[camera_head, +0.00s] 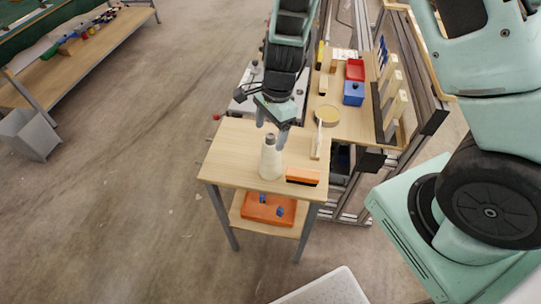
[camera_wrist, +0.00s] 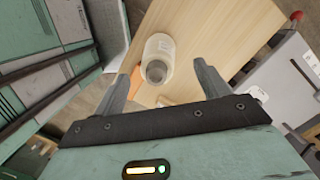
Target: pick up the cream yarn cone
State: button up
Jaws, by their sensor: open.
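The cream yarn cone (camera_head: 271,160) stands upright on the small wooden table (camera_head: 232,155). In the wrist view the cone (camera_wrist: 157,50) shows from above, between and beyond my two fingers. My gripper (camera_head: 272,135) is open, with its fingers close to the cone's top in the head view. In the wrist view my gripper (camera_wrist: 160,80) has its fingers wide apart with nothing held between them. I cannot tell whether a finger touches the cone.
An orange block-shaped item (camera_head: 302,176) lies right of the cone. A wooden upright piece (camera_head: 316,142) stands behind it. An orange tray (camera_head: 268,208) sits on the lower shelf. A blue box (camera_head: 353,93) and a red bin (camera_head: 355,70) are on the bench behind. The table's left side is clear.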

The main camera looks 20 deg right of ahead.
aim_at(271, 146)
jog(key=shift+s+f+p, duration=0.15)
jog(key=shift+f+p, duration=0.05)
jog(key=shift+f, duration=1.25)
jog(key=shift+s+f+p, duration=0.1)
jog(key=shift+f+p, duration=0.05)
jog(key=shift+f, duration=1.25)
jog(key=shift+c, duration=0.3)
jog(key=c, duration=1.2)
